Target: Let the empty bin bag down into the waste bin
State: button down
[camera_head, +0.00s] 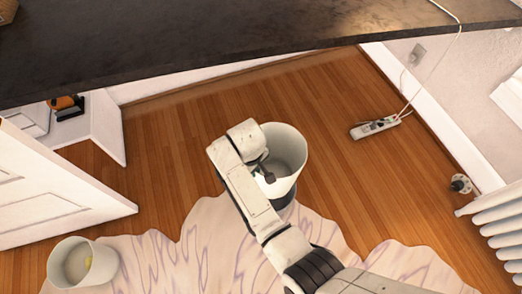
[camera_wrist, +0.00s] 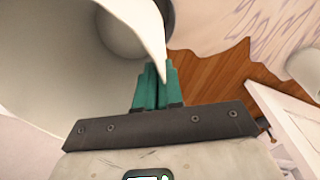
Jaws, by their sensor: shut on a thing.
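A white, open-topped, tapering shape, which I take to be the empty bin bag (camera_head: 291,146), hangs wide open over the wooden floor. My gripper (camera_head: 266,176) is at its near left rim. In the wrist view the teal fingers of my gripper (camera_wrist: 156,86) are closed together on the rim of the bag (camera_wrist: 60,65), whose hollow inside and grey round bottom show. A dark rounded thing (camera_head: 283,201), probably the waste bin, shows just below the bag, mostly hidden by it and by my arm. I cannot tell how far the bag is inside it.
A dark worktop (camera_head: 200,40) crosses the top. A power strip (camera_head: 374,127) and a radiator (camera_head: 497,212) are at right; a white door (camera_head: 60,190) stands left.

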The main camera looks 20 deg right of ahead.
jog(key=shift+w+a+f, duration=0.15)
jog(key=shift+f, duration=0.2)
jog(key=shift+w+r, duration=0.1)
jog(key=shift+p, duration=0.3)
notch_tip(320, 180, down, 22)
jog(key=b, duration=1.6)
dwell(0.6)
jog(key=c, duration=1.2)
grip_release()
